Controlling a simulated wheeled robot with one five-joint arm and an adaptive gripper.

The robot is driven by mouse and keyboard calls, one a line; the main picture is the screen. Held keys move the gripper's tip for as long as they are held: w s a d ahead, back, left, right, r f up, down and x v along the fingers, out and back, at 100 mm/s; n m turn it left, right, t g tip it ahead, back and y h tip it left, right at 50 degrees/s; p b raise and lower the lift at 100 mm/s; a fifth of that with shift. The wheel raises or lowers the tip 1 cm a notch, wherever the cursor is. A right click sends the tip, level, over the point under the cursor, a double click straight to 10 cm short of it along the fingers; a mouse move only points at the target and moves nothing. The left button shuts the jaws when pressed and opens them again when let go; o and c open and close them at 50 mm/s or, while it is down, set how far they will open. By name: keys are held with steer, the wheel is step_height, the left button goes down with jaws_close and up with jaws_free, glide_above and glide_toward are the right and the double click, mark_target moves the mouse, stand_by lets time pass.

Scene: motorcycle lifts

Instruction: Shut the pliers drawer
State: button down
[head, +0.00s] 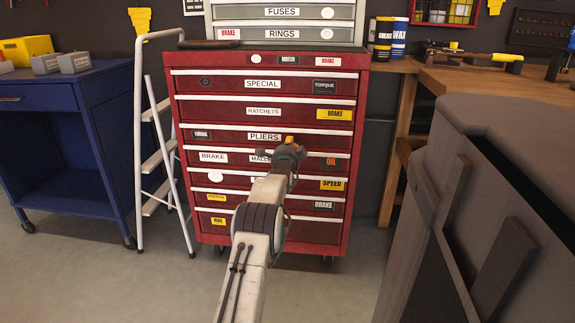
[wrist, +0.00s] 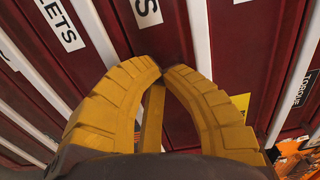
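The pliers drawer (head: 225,135) is a dark red drawer with a white strip along its edge, in the middle of the red cabinet. Its front looks about level with its neighbours; a small gap would not show. My gripper (head: 292,142) is in front of this drawer, right of the PLIERS label (head: 264,136). In the wrist view its yellow fingers (wrist: 164,70) have their tips together with nothing between them. They point at the same drawer front (wrist: 160,45), beside the end of its label (wrist: 147,10). I cannot tell whether the tips touch it.
Grey drawers (head: 285,12) stand on the cabinet. A white stepladder (head: 150,140) and a blue cart (head: 75,140) are at left. A wooden workbench (head: 480,80) is at right, with a large grey body (head: 490,210) in front. Floor shows at lower left.

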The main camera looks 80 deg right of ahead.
steer(key=a+p, duration=0.1)
steer(key=a, duration=0.9)
steer(key=shift+a+p, duration=0.25)
steer(key=shift+p, duration=0.1)
stand_by(0.4)
